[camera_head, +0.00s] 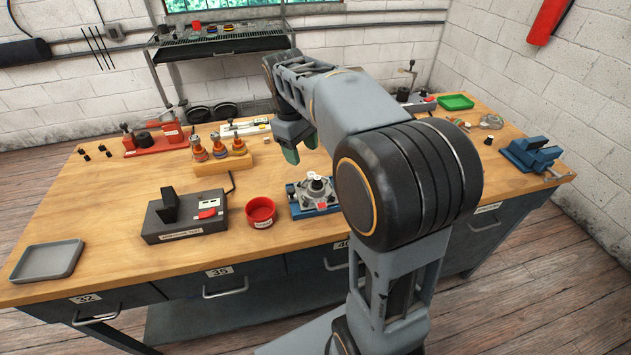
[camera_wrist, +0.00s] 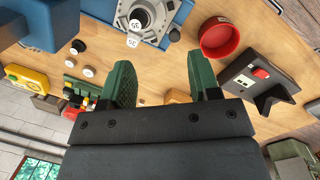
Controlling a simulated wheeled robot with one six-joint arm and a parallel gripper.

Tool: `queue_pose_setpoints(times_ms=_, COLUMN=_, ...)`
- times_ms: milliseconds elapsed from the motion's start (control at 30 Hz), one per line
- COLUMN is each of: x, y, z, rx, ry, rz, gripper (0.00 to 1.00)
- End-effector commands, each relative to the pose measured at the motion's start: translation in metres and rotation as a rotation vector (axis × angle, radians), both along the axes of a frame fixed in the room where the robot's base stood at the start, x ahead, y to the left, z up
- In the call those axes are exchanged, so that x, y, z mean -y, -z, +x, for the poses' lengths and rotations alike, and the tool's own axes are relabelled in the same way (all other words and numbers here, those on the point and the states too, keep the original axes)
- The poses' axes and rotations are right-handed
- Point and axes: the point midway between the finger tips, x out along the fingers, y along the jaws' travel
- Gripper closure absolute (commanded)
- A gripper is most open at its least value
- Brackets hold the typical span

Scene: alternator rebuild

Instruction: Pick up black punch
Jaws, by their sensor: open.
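I cannot tell for certain which item is the black punch. Small black pegs (camera_head: 103,150) stand at the back left of the bench in the head view. In the wrist view, a black cylinder with a "35" label (camera_wrist: 140,18) sits on a grey metal housing (camera_wrist: 158,12); the housing is in a blue fixture, which also shows in the head view (camera_head: 297,208). My gripper (camera_wrist: 165,88) has green fingers spread apart, with bare bench and nothing held between them. In the head view my gripper (camera_head: 300,148) hangs above the bench behind the fixture, partly hidden by my arm.
A red cup (camera_head: 261,211) and a grey tester (camera_head: 185,216) stand left of the fixture. A wooden block with several orange-and-metal parts (camera_head: 222,165) is behind them. A blue vise (camera_head: 531,153) is at the right. A grey tray (camera_head: 48,262) lies front left; bare bench surrounds it.

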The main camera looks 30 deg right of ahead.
Motion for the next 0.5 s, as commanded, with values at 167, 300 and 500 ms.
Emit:
queue_pose_setpoints(times_ms=167, x=0.019, y=0.000, z=0.036, rx=-0.120, ry=-0.088, rz=-0.013, gripper=0.44)
queue_pose_setpoints(times_ms=300, x=0.026, y=0.005, z=0.048, rx=-0.170, ry=-0.127, rz=-0.014, gripper=0.44)
queue_pose_setpoints(times_ms=500, x=0.031, y=0.034, z=0.045, rx=-0.188, ry=-0.145, rz=-0.014, gripper=0.44)
